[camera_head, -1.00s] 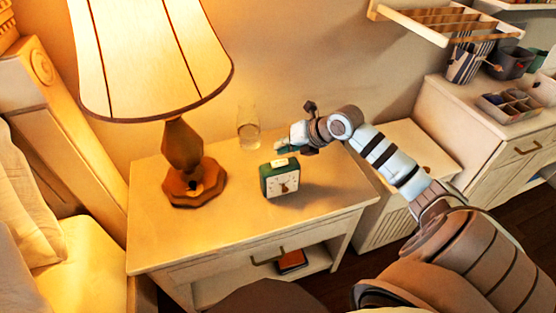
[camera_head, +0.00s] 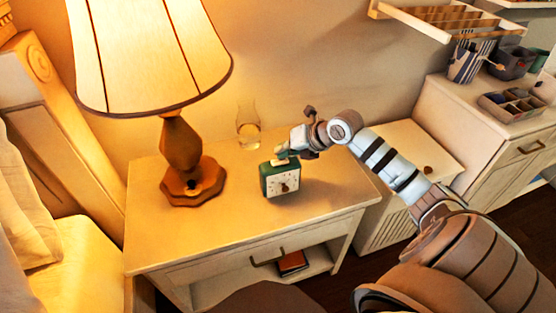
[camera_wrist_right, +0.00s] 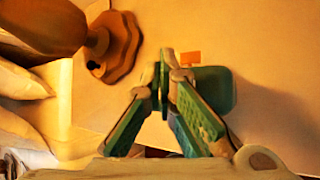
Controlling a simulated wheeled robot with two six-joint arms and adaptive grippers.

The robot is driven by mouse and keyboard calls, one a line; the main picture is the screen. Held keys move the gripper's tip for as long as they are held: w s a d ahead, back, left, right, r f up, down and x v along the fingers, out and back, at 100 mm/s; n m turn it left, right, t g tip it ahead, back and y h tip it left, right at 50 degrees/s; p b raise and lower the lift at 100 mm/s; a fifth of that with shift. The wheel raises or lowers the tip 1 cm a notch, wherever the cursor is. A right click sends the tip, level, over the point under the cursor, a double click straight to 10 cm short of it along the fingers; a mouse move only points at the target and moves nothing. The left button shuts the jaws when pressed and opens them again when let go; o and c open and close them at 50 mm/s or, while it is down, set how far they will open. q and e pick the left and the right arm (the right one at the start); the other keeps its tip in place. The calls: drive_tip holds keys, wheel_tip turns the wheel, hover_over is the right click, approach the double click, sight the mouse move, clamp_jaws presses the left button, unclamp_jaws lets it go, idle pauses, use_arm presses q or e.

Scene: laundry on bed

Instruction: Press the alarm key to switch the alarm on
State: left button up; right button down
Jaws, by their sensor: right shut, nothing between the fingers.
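The alarm clock (camera_head: 281,181) is a small green box with a pale square dial, upright on the nightstand. A pale key (camera_head: 279,162) shows on its top. My right gripper (camera_head: 284,154) is shut and empty, its fingertips just above or at the clock's top; whether they touch the key I cannot tell. In the right wrist view the closed green fingers (camera_wrist_right: 165,75) lie over the left side of the green clock (camera_wrist_right: 222,88) and hide part of it. A small orange patch (camera_wrist_right: 191,57) shows beside the fingertips. My left gripper is not in view.
A lit lamp (camera_head: 181,150) stands on the nightstand (camera_head: 225,225) left of the clock. A clear glass carafe (camera_head: 248,128) stands behind the clock. The nightstand top in front of the clock is clear. A low cabinet (camera_head: 420,150) stands to the right.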

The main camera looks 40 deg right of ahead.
drive_tip(key=shift+f, duration=0.1)
idle(0.4)
drive_tip(key=shift+f+b, duration=0.4)
drive_tip(key=shift+b, duration=0.05)
drive_tip(key=shift+r, duration=0.1)
drive_tip(key=shift+r+p, duration=0.3)
drive_tip(key=shift+r, duration=0.05)
wheel_tip(320, 180, up, 6)
drive_tip(key=p, duration=0.5)
drive_tip(key=shift+r, duration=0.15)
